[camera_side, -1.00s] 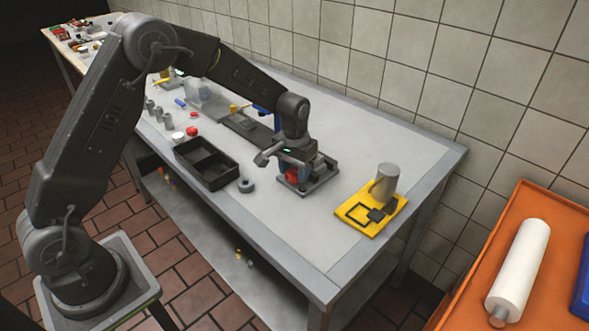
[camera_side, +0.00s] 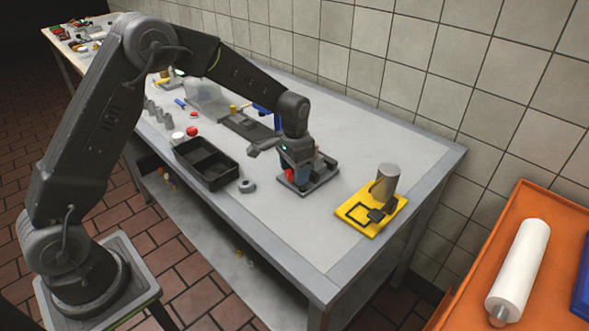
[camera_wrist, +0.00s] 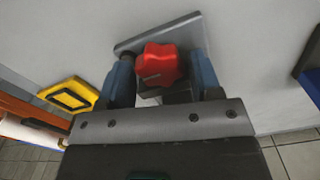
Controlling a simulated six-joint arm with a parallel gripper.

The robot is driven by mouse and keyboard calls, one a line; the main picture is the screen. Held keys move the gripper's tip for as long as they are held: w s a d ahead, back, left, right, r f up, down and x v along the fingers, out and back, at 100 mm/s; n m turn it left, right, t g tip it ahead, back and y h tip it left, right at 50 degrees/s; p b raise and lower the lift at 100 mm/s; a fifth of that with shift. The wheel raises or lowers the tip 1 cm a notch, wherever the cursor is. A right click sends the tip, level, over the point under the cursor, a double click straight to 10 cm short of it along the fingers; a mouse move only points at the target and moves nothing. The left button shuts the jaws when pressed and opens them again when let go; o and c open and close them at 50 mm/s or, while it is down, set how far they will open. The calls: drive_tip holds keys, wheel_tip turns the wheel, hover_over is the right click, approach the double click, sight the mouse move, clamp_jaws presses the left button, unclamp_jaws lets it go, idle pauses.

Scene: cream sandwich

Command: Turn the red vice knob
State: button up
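The red vice knob (camera_wrist: 160,65) shows in the wrist view between the two blue fingers of my gripper (camera_wrist: 163,78). A gap shows at the knob's right side; its left side is close to the left finger, and contact there is unclear. The vice has a grey base plate (camera_wrist: 160,33), which lies on the bench. In the side view my gripper (camera_side: 297,172) points down over the vice plate (camera_side: 318,184). Only a little of the red knob (camera_side: 289,175) shows there, beside the fingers.
A yellow fixture (camera_side: 365,228) with a grey cylinder (camera_side: 386,181) stands to the right of the vice. A black divided bin (camera_side: 225,178) and a grey nut (camera_side: 247,186) lie to the left. The bench (camera_side: 290,225) is clear in front of the vice.

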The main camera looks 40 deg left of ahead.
wheel_tip(320, 180, up, 14)
idle(0.6)
drive_tip(key=shift+f, duration=0.1)
drive_tip(key=shift+o, duration=1.4)
drive_tip(key=shift+n, duration=0.4)
drive_tip(key=f+n, duration=0.1)
drive_tip(key=f, duration=0.3)
drive_tip(key=f+n, duration=0.2)
drive_tip(key=f, duration=0.3)
drive_tip(key=f+n, duration=0.2)
drive_tip(key=f, duration=0.3)
drive_tip(key=shift+s, duration=0.2)
